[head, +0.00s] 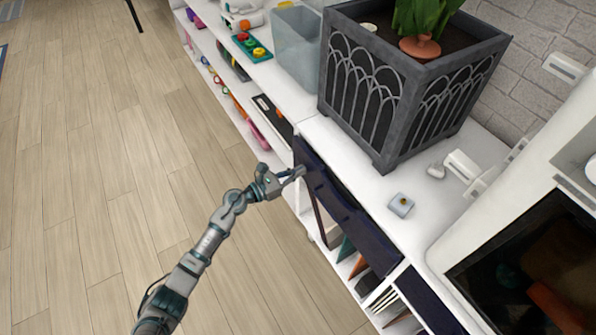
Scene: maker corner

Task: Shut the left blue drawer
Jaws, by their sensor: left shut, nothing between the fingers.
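The left blue drawer (372,238) is a long dark navy front under the edge of the white counter, right of the picture's middle. It lies close along the counter edge; I cannot tell if a small gap remains behind it. My left gripper (297,174) is shut and empty, with its fingertips at the drawer's far left end. They look touching or nearly so. A second blue drawer (428,303) shows at the lower right. My right gripper is not in view.
A grey planter (398,95) with a plant stands on the white counter (400,182) above the drawer. A clear bin (297,48) is further left.

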